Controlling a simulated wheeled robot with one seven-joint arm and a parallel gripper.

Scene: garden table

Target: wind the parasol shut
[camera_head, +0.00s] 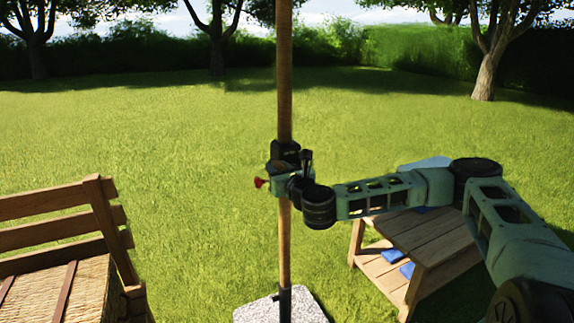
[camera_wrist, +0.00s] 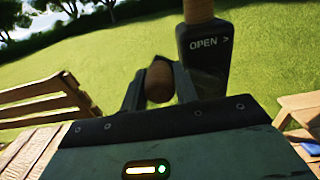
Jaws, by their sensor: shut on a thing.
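The parasol's wooden pole (camera_head: 285,80) stands upright in the middle of the head view. A black crank housing (camera_head: 284,153) is fixed on it. In the wrist view the housing (camera_wrist: 207,62) bears the label "OPEN >", just right of the fingers. My gripper (camera_wrist: 160,84) is shut on a brown wooden crank knob (camera_wrist: 159,80), which sits between the two dark fingers. In the head view my gripper (camera_head: 285,183) is at the pole, just below the housing, and hides the knob. The canopy is out of view.
A pale speckled base block (camera_head: 258,311) carries the pole. A slatted wooden bench (camera_head: 50,203) with a woven seat stands at the left. A low wooden table (camera_head: 425,238) with blue items on its lower shelf stands under my arm at the right. Open lawn lies behind.

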